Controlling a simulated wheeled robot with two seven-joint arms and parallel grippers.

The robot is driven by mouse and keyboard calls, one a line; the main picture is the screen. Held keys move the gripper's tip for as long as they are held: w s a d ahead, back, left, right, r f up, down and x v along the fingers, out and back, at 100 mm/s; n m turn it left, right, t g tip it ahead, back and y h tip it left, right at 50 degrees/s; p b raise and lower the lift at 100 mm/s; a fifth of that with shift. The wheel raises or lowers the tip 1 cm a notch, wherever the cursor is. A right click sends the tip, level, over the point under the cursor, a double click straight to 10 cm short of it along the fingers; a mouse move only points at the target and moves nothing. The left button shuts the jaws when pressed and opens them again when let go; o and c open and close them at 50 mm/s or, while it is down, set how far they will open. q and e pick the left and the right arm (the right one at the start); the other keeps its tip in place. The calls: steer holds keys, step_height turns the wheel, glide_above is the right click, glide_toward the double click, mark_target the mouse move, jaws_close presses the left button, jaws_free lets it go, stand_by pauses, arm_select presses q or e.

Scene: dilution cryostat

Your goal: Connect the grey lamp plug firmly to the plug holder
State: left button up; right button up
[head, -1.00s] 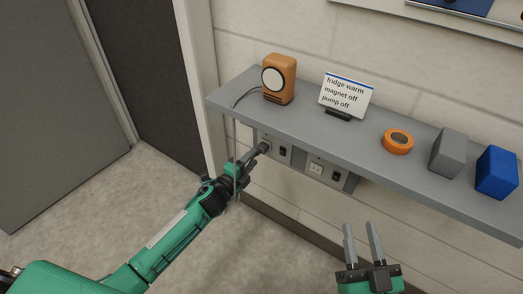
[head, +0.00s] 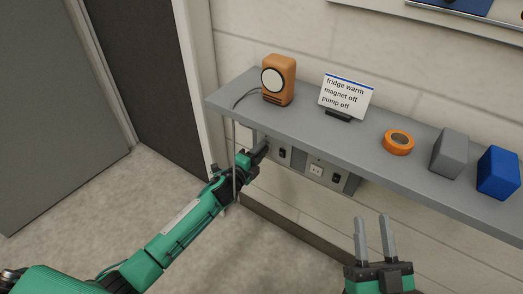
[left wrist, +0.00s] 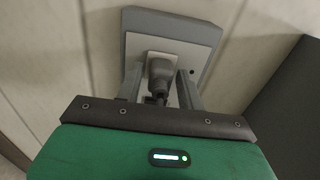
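The grey lamp plug (left wrist: 159,72) is at the pale face of the plug holder (left wrist: 200,58), a grey wall box under the shelf. In the left wrist view, it sits between the fingers of my left gripper (left wrist: 160,92), which appear closed on its sides. How deep it sits cannot be told. In the head view, my left gripper (head: 258,153) reaches the left wall box below the shelf and hides most of the plug. My right gripper (head: 375,238) is open and empty, in front of the shelf at the lower right.
The grey shelf (head: 310,137) overhangs the holder. On it stand an orange lamp (head: 279,80) with a dark cord, a sign (head: 346,95), an orange tape roll (head: 398,142), a grey block (head: 449,153) and a blue block (head: 497,172). A second socket (head: 316,170) is to the right.

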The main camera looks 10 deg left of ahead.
arm_select(q)
jaws_close()
steer(key=shift+s, duration=0.2)
steer(key=shift+s+a+p, duration=0.3)
steer(key=shift+s, duration=0.25)
steer(key=shift+s, duration=0.1)
steer(key=p+v, duration=0.1)
steer(key=v, duration=0.4)
steer(key=shift+s+a, duration=0.1)
steer(key=shift+s, duration=0.1)
